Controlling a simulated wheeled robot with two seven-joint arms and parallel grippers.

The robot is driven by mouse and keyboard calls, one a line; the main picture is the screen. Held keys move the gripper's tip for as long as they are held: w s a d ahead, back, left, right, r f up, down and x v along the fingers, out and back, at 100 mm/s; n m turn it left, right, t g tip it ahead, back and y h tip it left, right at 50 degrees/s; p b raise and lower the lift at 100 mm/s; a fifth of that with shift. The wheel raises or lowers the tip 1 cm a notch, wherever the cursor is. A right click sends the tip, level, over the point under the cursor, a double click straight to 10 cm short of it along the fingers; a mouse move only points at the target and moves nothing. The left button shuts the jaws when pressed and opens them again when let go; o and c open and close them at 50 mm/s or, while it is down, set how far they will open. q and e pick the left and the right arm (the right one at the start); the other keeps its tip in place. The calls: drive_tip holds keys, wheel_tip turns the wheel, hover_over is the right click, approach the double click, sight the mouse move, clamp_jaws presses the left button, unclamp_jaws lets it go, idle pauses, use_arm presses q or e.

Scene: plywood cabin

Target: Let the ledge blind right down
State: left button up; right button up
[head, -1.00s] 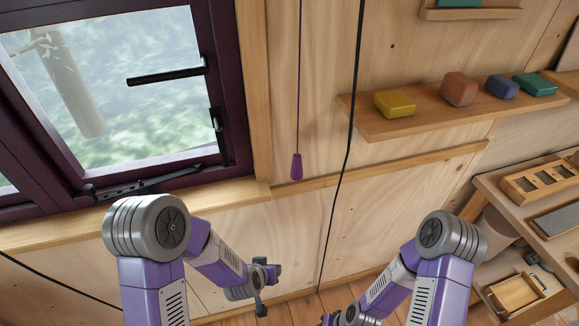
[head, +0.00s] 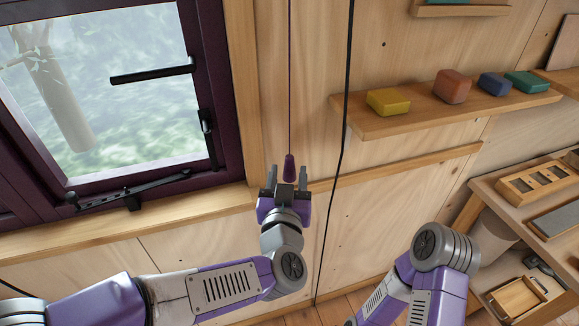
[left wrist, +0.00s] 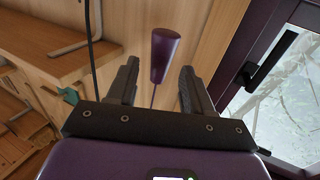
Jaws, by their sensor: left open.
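A purple tapered pull (head: 289,167) hangs on a thin dark cord (head: 290,80) against the plywood wall, right of the window. My left gripper (head: 287,174) is open just below and around the pull's lower end in the head view, with the pull lined up between its two fingers. In the left wrist view the pull (left wrist: 165,55) shows between the fingertips (left wrist: 159,72), not touched by either finger; how deep it sits between them is hard to tell. The blind itself is not in view. My right gripper is out of view; only its arm shows.
The dark-framed window (head: 215,90) with a black handle (head: 152,74) is at the left. A black cable (head: 345,120) hangs right of the pull. A shelf (head: 440,112) holds several coloured blocks. A workbench (head: 490,190) stands at the right.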

sight(289, 169)
use_arm(q)
drive_tip(key=shift+w+d, duration=0.15)
drive_tip(key=shift+w, duration=1.75)
clamp_jaws()
